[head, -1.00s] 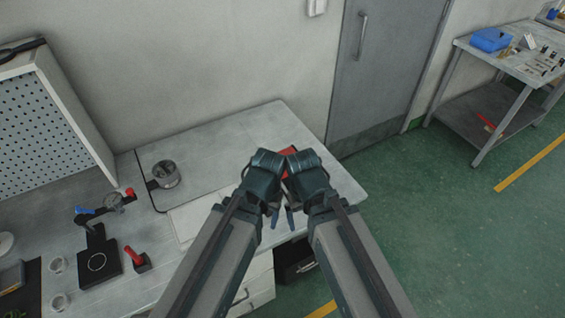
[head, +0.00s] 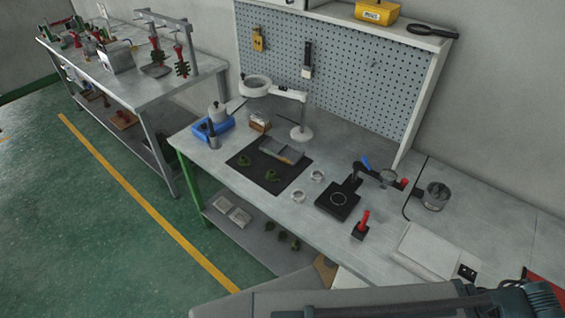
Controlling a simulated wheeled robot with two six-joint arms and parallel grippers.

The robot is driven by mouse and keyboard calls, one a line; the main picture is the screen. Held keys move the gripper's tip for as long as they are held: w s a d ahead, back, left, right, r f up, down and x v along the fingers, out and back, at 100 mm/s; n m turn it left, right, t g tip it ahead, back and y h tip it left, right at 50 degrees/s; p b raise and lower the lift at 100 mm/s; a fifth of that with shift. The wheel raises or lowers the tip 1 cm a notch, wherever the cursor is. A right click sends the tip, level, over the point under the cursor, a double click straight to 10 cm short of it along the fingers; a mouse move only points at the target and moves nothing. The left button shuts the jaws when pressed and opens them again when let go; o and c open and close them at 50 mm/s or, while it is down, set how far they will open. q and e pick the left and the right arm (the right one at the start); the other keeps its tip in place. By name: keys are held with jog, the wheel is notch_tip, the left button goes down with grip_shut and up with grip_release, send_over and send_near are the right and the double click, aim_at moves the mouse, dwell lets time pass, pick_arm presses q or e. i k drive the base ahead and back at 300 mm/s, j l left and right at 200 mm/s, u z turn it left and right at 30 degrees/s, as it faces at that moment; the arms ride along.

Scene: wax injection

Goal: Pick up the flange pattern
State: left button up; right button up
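No part can be surely told as the flange pattern. Two small green pieces, a left one (head: 244,162) and a right one (head: 272,176), lie on the black mat (head: 240,148) on the workbench; their exact shapes are too small to make out. Several dark green pieces (head: 283,235) lie on the shelf below the bench. My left gripper's wrist end (head: 540,298) shows at the bottom right corner, far from the green pieces; its fingers cannot be made out. My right gripper is not clearly in view.
A grey divided tray (head: 284,150) sits on the mat's back part. Two small round cups (head: 317,175) stand right of it, then a black plate with a stand (head: 338,200) and a red-handled tool (head: 361,226). A magnifier lamp (head: 301,132) stands behind. The floor at left is clear.

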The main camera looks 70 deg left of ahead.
aim_at(245, 160)
jog(key=k+u, duration=0.35)
jog(key=i+u, duration=0.1)
jog(key=u, duration=1.8)
jog(key=l+u, duration=0.3)
jog(key=i+l+u, duration=0.1)
jog(key=u, duration=0.2)
jog(key=l, duration=0.35)
